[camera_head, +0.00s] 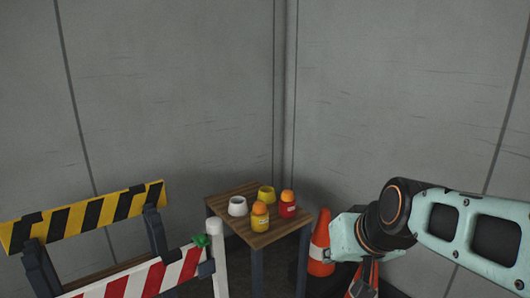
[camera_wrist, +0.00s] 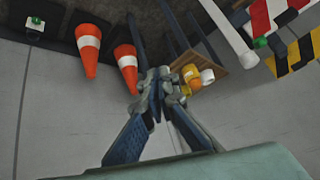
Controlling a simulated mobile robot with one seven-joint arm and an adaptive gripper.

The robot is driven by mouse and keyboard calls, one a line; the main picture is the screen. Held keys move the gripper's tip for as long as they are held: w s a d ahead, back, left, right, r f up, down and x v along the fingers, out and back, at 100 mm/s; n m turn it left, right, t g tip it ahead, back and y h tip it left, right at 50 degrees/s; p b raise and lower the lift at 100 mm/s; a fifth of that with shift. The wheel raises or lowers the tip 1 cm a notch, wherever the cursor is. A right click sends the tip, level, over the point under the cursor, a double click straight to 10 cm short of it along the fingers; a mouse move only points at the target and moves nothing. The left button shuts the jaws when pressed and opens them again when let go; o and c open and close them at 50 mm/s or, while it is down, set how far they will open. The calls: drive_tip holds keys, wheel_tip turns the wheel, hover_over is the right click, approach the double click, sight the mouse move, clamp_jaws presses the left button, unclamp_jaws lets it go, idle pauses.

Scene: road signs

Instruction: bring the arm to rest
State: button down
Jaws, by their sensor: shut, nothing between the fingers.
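My gripper (camera_wrist: 155,76) shows in the wrist view with its two dark fingers brought together and nothing between them. It is off the table and over no object that it touches, as far as I can tell. In the head view my teal arm reaches in from the right, its wrist right of the small wooden table (camera_head: 241,205). The fingertips are hard to make out there.
On the table stand a white cup (camera_head: 237,206), a yellow cup (camera_head: 266,194), a yellow jar (camera_head: 260,217) and a red jar (camera_head: 287,207). Orange cones (camera_head: 321,240) (camera_wrist: 88,48) stand right of it. Striped barriers (camera_head: 90,217) (camera_head: 150,278) are at left. Grey walls close the corner.

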drive_tip(key=s+a+r+g+h+p, duration=0.15)
drive_tip(key=s+r+p, duration=0.25)
drive_tip(key=s, duration=1)
wheel_tip(320, 180, up, 23)
drive_tip(key=p, duration=2.3)
drive_tip(key=shift+w+d, duration=0.25)
drive_tip(key=shift+w, duration=0.05)
drive_tip(key=c, duration=2.7)
unclamp_jaws()
drive_tip(key=shift+f, duration=0.1)
